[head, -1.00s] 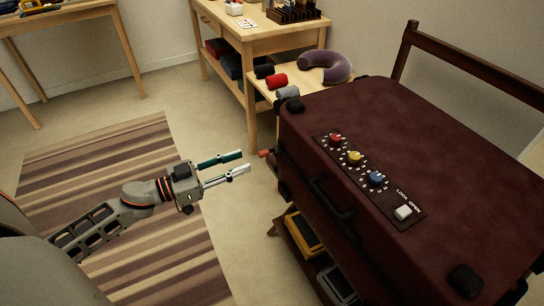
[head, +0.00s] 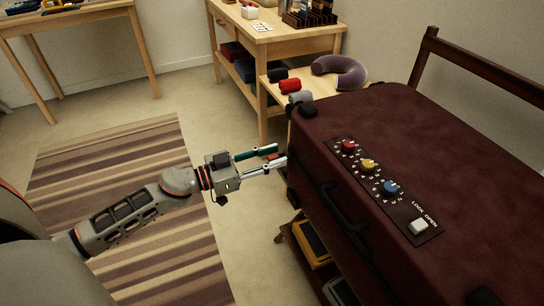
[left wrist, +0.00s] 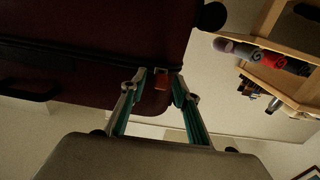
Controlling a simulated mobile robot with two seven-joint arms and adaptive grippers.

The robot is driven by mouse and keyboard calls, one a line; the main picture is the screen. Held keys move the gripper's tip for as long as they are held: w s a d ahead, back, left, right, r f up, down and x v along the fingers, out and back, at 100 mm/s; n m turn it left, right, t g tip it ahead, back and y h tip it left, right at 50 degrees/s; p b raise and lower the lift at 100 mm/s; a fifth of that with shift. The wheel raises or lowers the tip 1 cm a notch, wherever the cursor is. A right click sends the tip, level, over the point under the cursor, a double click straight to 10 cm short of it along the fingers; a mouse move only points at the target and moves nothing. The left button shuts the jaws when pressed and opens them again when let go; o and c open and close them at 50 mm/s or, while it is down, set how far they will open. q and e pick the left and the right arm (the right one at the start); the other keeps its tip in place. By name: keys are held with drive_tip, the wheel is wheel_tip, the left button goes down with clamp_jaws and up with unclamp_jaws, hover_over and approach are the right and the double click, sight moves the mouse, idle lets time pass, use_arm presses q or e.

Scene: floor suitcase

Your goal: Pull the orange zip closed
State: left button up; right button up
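The maroon suitcase (head: 440,160) lies on a dark wooden rack at the right of the head view. The small orange zip pull (head: 272,156) sticks out at its far left corner. My left gripper (head: 282,156) is at that corner with its fingers apart. In the left wrist view the orange pull (left wrist: 162,84) lies between the two fingertips (left wrist: 160,76), with gaps showing on both sides. In the head view the fingers partly hide the pull. My right gripper is not in view.
The suitcase top carries red (head: 348,146), yellow (head: 368,164) and blue (head: 389,187) dials and a white lock switch (head: 418,226). Its black handle (head: 340,207) faces the open floor. A low wooden shelf (head: 340,98) with rolled cloths and a purple neck pillow (head: 340,70) stands behind.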

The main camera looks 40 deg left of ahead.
use_arm(q)
clamp_jaws()
drive_tip(key=shift+s+d+r+p, duration=0.25)
drive_tip(key=shift+d+p, duration=0.2)
drive_tip(key=shift+d, duration=0.05)
drive_tip(key=shift+s+d+r+p, duration=0.2)
drive_tip(key=shift+d+r+p, duration=0.05)
drive_tip(key=shift+d+p, duration=0.25)
drive_tip(key=shift+s+d+r+p, duration=0.2)
drive_tip(key=shift+s+d+p, duration=0.3)
drive_tip(key=shift+d, duration=0.3)
drive_tip(key=s+d+p, duration=0.1)
drive_tip(key=d, duration=0.1)
drive_tip(key=s+d+p, duration=0.1)
drive_tip(key=s+d, duration=0.1)
drive_tip(key=d, duration=0.1)
drive_tip(key=s+d+p, duration=0.2)
drive_tip(key=d, duration=0.1)
drive_tip(key=shift+d+f, duration=0.2)
drive_tip(key=shift+f, duration=0.2)
drive_tip(key=shift+s+d+f, duration=0.25)
drive_tip(key=shift+d+f, duration=0.05)
drive_tip(key=shift+f, duration=0.1)
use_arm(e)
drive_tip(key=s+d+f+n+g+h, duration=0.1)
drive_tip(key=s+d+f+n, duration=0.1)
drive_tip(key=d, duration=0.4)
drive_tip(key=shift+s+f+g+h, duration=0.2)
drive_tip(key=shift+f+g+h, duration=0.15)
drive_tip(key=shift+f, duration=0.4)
